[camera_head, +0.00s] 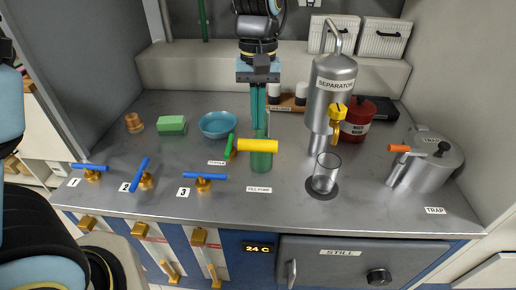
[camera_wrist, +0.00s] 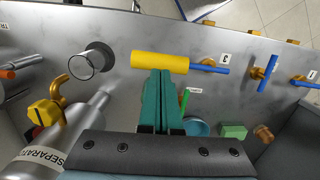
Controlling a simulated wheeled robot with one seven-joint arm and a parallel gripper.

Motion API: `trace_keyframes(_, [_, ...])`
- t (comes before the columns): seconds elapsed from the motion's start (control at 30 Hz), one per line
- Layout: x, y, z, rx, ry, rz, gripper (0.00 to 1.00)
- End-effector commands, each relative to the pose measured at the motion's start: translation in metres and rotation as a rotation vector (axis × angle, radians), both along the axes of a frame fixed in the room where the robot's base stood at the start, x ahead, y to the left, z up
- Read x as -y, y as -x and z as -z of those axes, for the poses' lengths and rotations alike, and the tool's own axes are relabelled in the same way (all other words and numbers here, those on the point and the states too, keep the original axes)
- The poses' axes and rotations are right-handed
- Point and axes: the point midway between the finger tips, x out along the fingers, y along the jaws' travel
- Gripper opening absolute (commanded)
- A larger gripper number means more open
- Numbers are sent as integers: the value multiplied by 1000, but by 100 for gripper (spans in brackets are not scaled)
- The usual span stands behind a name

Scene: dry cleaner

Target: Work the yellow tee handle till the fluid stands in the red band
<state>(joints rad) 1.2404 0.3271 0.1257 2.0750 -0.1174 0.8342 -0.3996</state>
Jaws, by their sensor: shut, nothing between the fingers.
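The yellow tee handle (camera_head: 258,146) is a thick horizontal bar on top of the green fill pump (camera_head: 261,162), which stands on the steel counter. In the wrist view the yellow handle (camera_wrist: 160,62) lies just past my fingertips. My gripper (camera_head: 259,128) points down over the handle, its teal fingers shut and empty. In the wrist view the gripper (camera_wrist: 162,73) is at the bar's near edge; I cannot tell whether it touches. A clear glass (camera_head: 326,172) stands on a dark round pad to the right. I cannot make out any fluid or red band.
The separator (camera_head: 331,90) with a yellow tap (camera_head: 337,111) stands right of my gripper. The trap pot (camera_head: 427,168) is far right. A green lever (camera_head: 228,148) is close left of the handle. Blue-handled valves (camera_head: 204,178) line the front left. A teal bowl (camera_head: 218,124) sits behind.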

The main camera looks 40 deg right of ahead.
Motion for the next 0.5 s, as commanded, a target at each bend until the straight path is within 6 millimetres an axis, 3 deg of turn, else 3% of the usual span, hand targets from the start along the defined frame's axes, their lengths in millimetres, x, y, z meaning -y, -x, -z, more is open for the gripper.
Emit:
trace_keyframes(0.03, [0,1,13,0,0,0,0])
trace_keyframes(0.17, [-1,2,23,0,0,0,0])
trace_keyframes(0.5, [-2,2,25,0,0,0,0])
